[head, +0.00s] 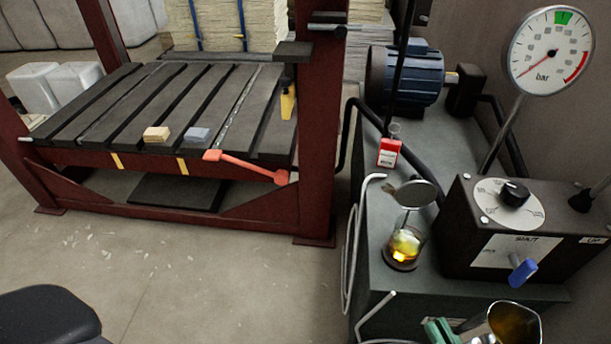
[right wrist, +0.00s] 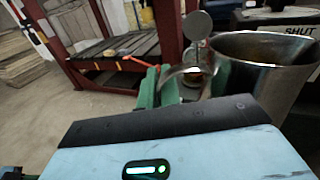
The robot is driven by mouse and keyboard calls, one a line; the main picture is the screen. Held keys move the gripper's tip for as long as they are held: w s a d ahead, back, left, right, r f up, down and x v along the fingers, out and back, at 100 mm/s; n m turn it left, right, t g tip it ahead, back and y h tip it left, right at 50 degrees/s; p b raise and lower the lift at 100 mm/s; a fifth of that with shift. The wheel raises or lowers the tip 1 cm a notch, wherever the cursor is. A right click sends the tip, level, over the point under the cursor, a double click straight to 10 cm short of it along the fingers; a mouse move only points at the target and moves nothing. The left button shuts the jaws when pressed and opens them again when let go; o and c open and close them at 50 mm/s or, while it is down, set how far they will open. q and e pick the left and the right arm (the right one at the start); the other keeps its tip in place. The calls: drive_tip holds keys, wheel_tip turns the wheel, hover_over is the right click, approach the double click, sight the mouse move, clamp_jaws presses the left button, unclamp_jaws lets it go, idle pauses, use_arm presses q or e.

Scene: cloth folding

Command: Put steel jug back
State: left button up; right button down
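The steel jug (head: 497,325) is at the bottom right of the head view, cut off by the edge, with amber-brown liquid or reflection inside. It looms large at the right of the right wrist view (right wrist: 262,85), its curved handle (right wrist: 186,71) towards my fingers. My right gripper (head: 438,329) has green fingers at the jug's handle side; in the right wrist view the fingers (right wrist: 182,88) stand on either side of the handle and appear closed on it. The exact contact is partly hidden. My left gripper is not in view.
A glass filler cup (head: 405,246) with amber liquid stands on the dark green tank (head: 375,290), its round lid (head: 413,194) raised. Beside it are a control box (head: 460,225), blue-handled valve (head: 523,272), pressure gauge (head: 548,52) and red-white packet (head: 389,152). A red-framed press (head: 318,170) stands left.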

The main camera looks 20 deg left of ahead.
sight(488, 331)
drive_tip(key=d+m+t+h, duration=0.1)
drive_tip(key=w+d+r+m+h, duration=0.1)
drive_tip(key=d+h, duration=0.1)
drive_tip(key=w+d+r+m+t+h, duration=0.1)
drive_tip(key=shift+w+d+r+t, duration=0.15)
drive_tip(key=shift+w+d+t, duration=0.05)
drive_tip(key=shift+d+t, duration=0.1)
drive_tip(key=w+d+m+t+h, duration=0.1)
drive_tip(key=d+m+h, duration=0.3)
drive_tip(key=d+h, duration=0.3)
drive_tip(key=shift+w+d+r+m, duration=0.25)
drive_tip(key=shift+d+r+m, duration=0.15)
drive_tip(key=shift+d, duration=0.15)
drive_tip(key=shift+a, duration=0.1)
